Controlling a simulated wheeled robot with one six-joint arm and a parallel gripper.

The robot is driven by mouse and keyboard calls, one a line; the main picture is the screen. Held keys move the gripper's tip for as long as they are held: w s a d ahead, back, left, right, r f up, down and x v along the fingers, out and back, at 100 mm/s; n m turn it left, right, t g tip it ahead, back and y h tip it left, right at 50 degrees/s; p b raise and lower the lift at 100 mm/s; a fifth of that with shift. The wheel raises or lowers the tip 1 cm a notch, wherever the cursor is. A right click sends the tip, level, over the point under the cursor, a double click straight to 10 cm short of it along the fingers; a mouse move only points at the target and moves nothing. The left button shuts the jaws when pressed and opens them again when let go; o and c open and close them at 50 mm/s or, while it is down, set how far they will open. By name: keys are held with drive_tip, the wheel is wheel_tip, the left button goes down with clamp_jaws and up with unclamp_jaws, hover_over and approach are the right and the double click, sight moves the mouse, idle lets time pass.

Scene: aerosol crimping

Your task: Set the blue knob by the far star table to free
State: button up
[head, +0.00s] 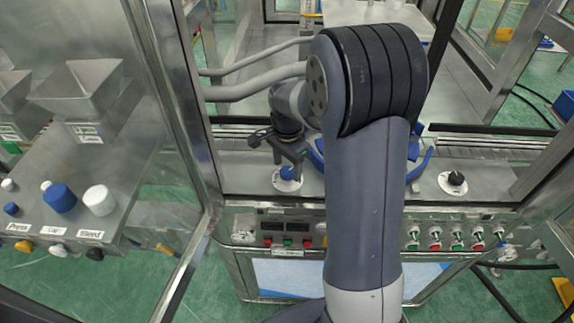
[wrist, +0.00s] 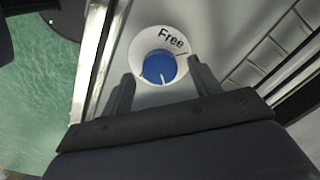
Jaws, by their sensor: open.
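The blue knob (head: 287,173) sits on a white round plate on the metal deck, left of my arm. In the wrist view the knob (wrist: 158,68) shows a white mark at its lower edge, toward my gripper's body. The word "Free" is printed on the plate (wrist: 172,40), above and right of the knob, so the mark does not point at it. My gripper (head: 288,156) is over the knob. In the wrist view my gripper (wrist: 162,78) is open, one finger on each side of the knob, with gaps visible. A blue star table (head: 416,165) is mostly hidden behind my arm.
A black knob (head: 455,180) on a white plate is to the right. A button panel (head: 288,241) runs along the machine's front. Metal frame posts (head: 185,110) stand close on the left. A side bench (head: 75,190) holds other blue and white knobs.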

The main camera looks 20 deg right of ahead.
drive_tip(key=shift+f, duration=0.6)
drive_tip(key=c, duration=1)
